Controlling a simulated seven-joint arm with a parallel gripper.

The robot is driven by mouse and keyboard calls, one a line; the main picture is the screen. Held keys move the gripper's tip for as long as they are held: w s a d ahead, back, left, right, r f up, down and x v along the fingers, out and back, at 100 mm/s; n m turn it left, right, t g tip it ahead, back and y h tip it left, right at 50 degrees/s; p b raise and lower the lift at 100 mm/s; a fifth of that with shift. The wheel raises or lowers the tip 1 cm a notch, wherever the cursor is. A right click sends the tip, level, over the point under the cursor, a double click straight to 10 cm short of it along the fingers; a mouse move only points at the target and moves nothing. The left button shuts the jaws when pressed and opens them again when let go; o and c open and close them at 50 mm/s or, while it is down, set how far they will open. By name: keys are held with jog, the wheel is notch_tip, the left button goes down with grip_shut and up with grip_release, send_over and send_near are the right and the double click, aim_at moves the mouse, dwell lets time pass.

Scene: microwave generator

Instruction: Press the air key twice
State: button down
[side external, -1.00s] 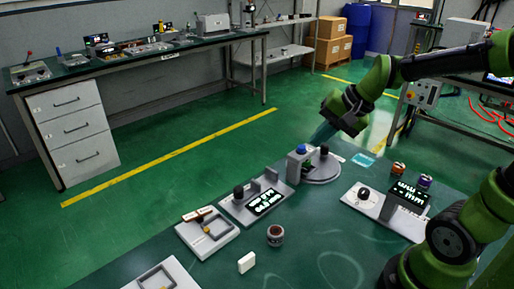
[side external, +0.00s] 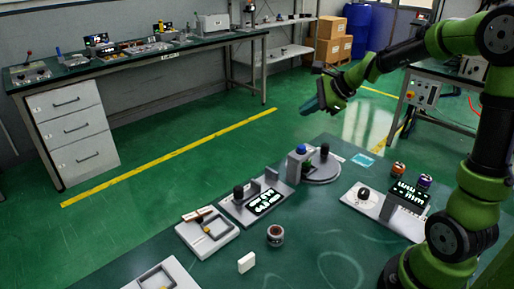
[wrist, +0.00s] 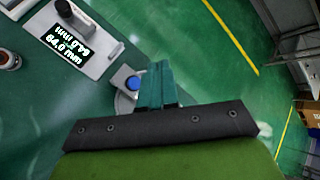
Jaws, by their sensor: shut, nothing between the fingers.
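A blue round button (side external: 301,148) sits on top of a grey block (side external: 297,166) beside a round grey base (side external: 322,172) on the green table. The blue button also shows in the wrist view (wrist: 133,83), just left of my fingers. I cannot read a label that marks it as the air key. My gripper (side external: 312,104) has teal fingers, which are shut and empty. It is raised well above the block and apart from it. In the wrist view my fingers (wrist: 158,72) hide part of the round base.
A unit with a lit display (side external: 265,202) stands left of the block. A second display unit (side external: 406,198) stands at right, near small orange and purple-topped jars. A grey tray (side external: 207,233), a small cup (side external: 275,236) and a white block (side external: 246,262) lie nearer the front.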

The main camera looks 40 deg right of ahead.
aim_at(304, 148)
jog(key=shift+f, duration=4.35)
jog(key=shift+f, duration=0.1)
jog(key=shift+f, duration=0.3)
jog(key=shift+f, duration=0.55)
jog(key=shift+r, duration=1)
jog(key=shift+r, duration=2.5)
